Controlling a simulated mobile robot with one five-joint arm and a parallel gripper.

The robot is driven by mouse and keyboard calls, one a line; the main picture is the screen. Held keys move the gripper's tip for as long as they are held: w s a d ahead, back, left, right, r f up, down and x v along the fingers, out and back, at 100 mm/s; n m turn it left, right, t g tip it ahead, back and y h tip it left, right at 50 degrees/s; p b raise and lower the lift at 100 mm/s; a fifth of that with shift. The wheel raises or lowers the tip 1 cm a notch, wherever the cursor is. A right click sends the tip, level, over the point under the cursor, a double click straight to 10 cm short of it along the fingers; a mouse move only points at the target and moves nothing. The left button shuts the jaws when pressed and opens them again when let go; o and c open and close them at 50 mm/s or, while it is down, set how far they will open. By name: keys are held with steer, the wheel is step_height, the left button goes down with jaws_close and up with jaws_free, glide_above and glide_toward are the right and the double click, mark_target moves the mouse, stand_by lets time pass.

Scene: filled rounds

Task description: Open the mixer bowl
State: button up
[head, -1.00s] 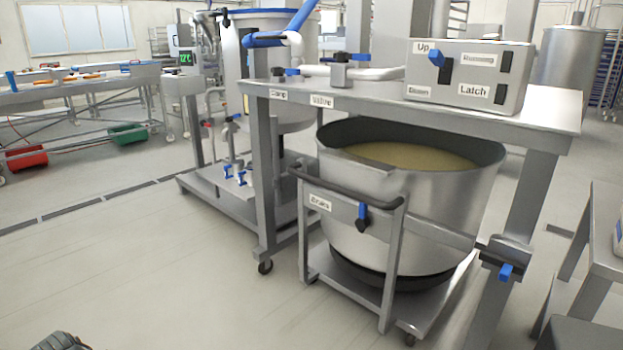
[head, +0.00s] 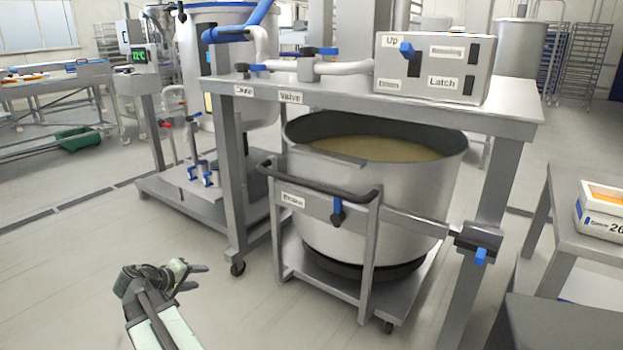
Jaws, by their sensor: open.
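The large steel mixer bowl (head: 300,185) stands in a wheeled trolley frame (head: 368,290) under a steel table. It holds a tan, dough-like mass (head: 375,150). A dark push bar and a blue-handled lever (head: 337,208) with a label, probably "Brake", are on the trolley's front. A control box (head: 440,55) with "Up" and "Latch" labels stands on the table; its blue lever (head: 407,50) is beside "Up". A blue-tipped clamp-like part (head: 480,257) is at the right table leg. My gripper (head: 202,277) is open and empty, above the floor left of the trolley and apart from it.
A steel table (head: 505,113) with white pipes and blue-handled valves spans the bowl. A tall vessel on a low platform (head: 200,200) stands left. A small table at right holds a white box (head: 600,215). The floor at front left is clear.

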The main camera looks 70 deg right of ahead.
mark_target(304, 186)
steer(key=s+d+r+g+h, duration=0.1)
steer(key=s+d+r+h, duration=0.2)
steer(key=s+d+r, duration=0.3)
steer(key=s+d+r+n+g+h, duration=0.1)
steer(key=s+d+r, duration=0.5)
steer(key=d, duration=0.7)
steer(key=s+d+r+g+h, duration=0.2)
steer(key=s+d+r+h, duration=0.3)
steer(key=s+d+r, duration=0.2)
steer(key=shift+s+d+n+g, duration=0.3)
steer(key=shift+s+d, duration=0.95)
steer(key=shift+s, duration=0.3)
steer(key=p+x, duration=0.1)
steer(key=x, duration=0.6)
steer(key=shift+d+p, duration=0.35)
steer(key=shift+d, duration=0.05)
steer(key=shift+r, duration=0.1)
jaws_close()
steer(key=shift+a, duration=0.1)
